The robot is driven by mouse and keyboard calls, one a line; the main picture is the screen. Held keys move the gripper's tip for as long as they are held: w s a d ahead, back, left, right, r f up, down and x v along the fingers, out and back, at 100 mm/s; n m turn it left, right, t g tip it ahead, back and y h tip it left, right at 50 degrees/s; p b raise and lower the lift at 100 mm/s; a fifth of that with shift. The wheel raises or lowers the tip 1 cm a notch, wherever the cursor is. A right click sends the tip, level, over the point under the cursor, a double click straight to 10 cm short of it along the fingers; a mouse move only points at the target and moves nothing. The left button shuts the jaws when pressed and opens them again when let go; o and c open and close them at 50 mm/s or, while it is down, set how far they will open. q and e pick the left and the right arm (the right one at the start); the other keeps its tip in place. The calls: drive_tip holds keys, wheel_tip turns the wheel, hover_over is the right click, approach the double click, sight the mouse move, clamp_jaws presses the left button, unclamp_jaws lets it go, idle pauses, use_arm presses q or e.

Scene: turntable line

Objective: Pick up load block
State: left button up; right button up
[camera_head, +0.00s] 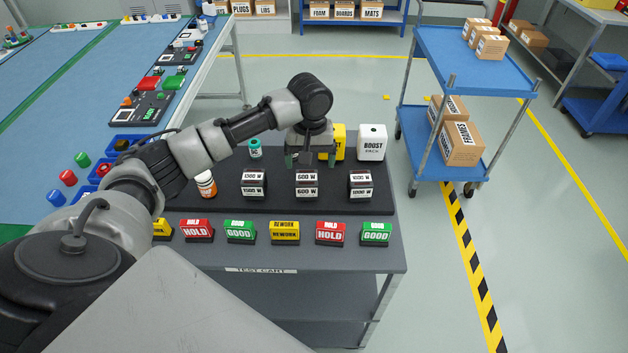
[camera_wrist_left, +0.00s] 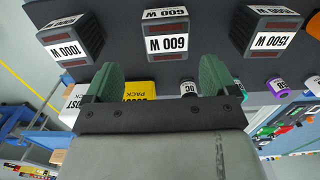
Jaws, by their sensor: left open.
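Three dark grey load blocks with white labels stand in a row on the black mat (camera_head: 385,207) of the test cart. They are the 1500 W block (camera_head: 253,184), the 600 W block (camera_head: 307,185) in the middle and the 1000 W block (camera_head: 360,185). My left gripper (camera_head: 310,160) is open and empty, with its green fingers apart, just behind and above the 600 W block. In the left wrist view, the 600 W block (camera_wrist_left: 167,36) lies beyond the gap between the fingers (camera_wrist_left: 160,74), apart from them. My right gripper is not in view.
A white boost pack (camera_head: 372,144), a yellow pack (camera_head: 339,142) and a teal-labelled bottle (camera_head: 255,148) stand behind the blocks. An orange-labelled bottle (camera_head: 206,184) stands left. A row of HOLD, GOOD and REWORK signs (camera_head: 285,232) lines the cart's front.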

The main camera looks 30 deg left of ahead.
sight(308, 177)
use_arm(q)
drive_tip(key=f, duration=0.1)
drive_tip(key=s+f, duration=0.1)
drive_tip(key=f, duration=0.1)
drive_tip(key=shift+f, duration=0.35)
wheel_tip(308, 177, down, 4)
drive_tip(key=shift+s+a+f+p, duration=0.15)
drive_tip(key=shift+f+p, duration=0.1)
drive_tip(key=shift+p, duration=0.55)
drive_tip(key=shift+f, duration=0.35)
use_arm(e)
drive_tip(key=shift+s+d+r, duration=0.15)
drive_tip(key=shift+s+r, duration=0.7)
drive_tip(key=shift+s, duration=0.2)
use_arm(q)
drive_tip(key=shift+c, duration=0.3)
drive_tip(key=c, duration=1.2)
drive_tip(key=shift+c, duration=0.4)
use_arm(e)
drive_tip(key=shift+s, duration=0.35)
